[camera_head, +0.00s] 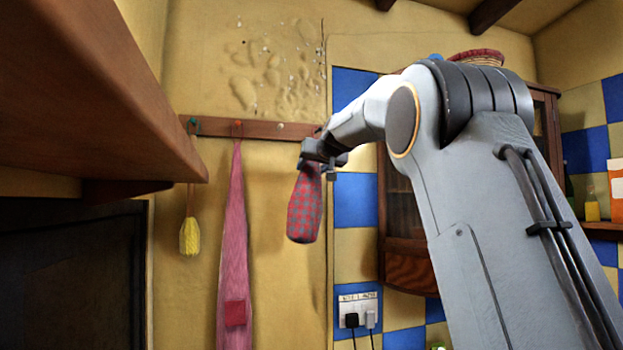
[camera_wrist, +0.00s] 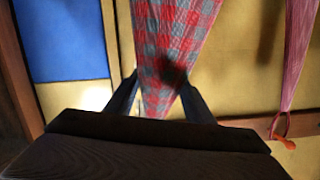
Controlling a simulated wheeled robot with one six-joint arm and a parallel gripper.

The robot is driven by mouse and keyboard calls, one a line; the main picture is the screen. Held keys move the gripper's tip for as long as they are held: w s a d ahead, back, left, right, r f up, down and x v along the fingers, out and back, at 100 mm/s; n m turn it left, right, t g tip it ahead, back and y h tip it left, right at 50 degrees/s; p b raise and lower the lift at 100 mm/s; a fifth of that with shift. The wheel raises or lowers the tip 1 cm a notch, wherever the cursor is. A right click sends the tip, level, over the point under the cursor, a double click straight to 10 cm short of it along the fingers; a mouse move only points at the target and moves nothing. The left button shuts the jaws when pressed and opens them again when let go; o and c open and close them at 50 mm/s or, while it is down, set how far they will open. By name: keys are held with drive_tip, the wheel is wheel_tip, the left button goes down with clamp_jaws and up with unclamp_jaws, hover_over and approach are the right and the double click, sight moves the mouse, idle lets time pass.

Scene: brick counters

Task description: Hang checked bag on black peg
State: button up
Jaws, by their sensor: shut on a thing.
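The red-and-grey checked bag (camera_head: 304,210) hangs down from my gripper (camera_head: 322,158), in front of the wall and just below the right end of the peg rail. In the wrist view the checked bag (camera_wrist: 172,45) narrows to its gathered top between the two dark fingers of my gripper (camera_wrist: 158,98), which is shut on it. The wooden peg rail (camera_head: 258,130) carries a green, an orange and a pale peg. I cannot make out the black peg clearly; the rail's right end is partly behind my gripper and arm.
A pink striped cloth (camera_head: 233,240) hangs from the orange peg (camera_head: 237,124), left of the bag. A yellow item (camera_head: 190,236) hangs from the green peg (camera_head: 192,122). A wooden cabinet (camera_head: 405,262) stands to the right. A brown shelf (camera_head: 95,95) juts out at upper left.

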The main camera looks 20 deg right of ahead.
drive_tip(key=o, duration=1.5)
drive_tip(key=shift+c, duration=0.2)
drive_tip(key=b+v, duration=0.4)
drive_tip(key=v, duration=0.4)
drive_tip(key=shift+w+f, duration=0.1)
